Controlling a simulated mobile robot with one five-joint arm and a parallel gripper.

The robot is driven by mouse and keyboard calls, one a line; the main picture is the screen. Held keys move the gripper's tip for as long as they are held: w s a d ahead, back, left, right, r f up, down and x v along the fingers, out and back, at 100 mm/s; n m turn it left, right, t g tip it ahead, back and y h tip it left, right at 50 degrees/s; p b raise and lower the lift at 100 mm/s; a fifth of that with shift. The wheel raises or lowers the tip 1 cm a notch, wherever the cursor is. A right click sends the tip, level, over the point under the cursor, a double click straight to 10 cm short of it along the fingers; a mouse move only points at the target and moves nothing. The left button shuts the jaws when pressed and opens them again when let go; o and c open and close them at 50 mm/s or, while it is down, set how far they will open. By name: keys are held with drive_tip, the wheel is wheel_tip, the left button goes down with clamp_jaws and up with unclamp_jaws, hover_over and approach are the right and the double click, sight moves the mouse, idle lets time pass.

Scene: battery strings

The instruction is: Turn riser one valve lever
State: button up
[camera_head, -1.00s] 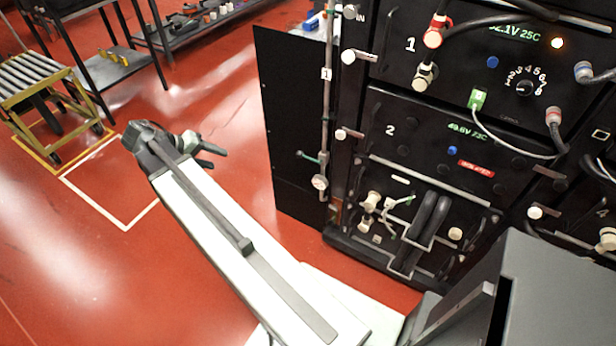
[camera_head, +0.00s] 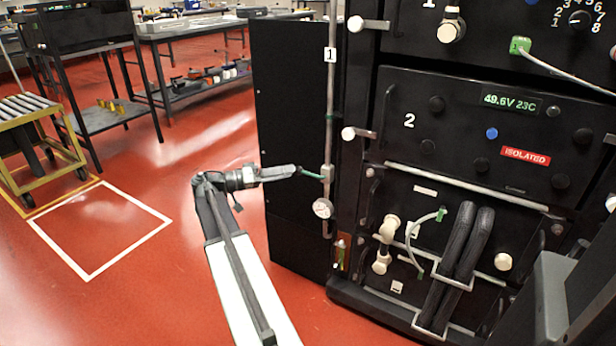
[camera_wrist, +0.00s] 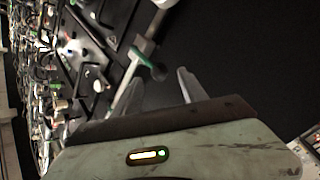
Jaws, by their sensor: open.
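The riser one pipe (camera_head: 331,110) runs upright along the cabinet's left edge and carries a label "1". Its valve lever (camera_head: 311,175) is green and points left from the valve body (camera_head: 327,173). My gripper (camera_head: 293,171) is at the lever's free end, reaching in from the left. In the wrist view the green lever (camera_wrist: 139,57) has a dark tip (camera_wrist: 159,73), which appears between the open fingers of my gripper (camera_wrist: 158,80). I cannot tell whether the fingers touch it.
A round gauge (camera_head: 322,208) sits on the pipe just below the valve. A black panel (camera_head: 285,100) stands behind the pipe. The battery cabinet (camera_head: 450,140), with knobs and cables, is close on the right. Open red floor (camera_head: 150,280) lies to the left.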

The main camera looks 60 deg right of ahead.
sight(309, 174)
drive_tip(key=x, duration=0.7)
drive_tip(key=shift+d, duration=0.15)
drive_tip(key=shift+s, duration=0.1)
clamp_jaws()
drive_tip(key=shift+f, duration=0.1)
idle(0.9)
drive_tip(key=shift+s+d+p, duration=0.1)
drive_tip(key=shift+s+p, duration=0.1)
drive_tip(key=shift+p, duration=0.15)
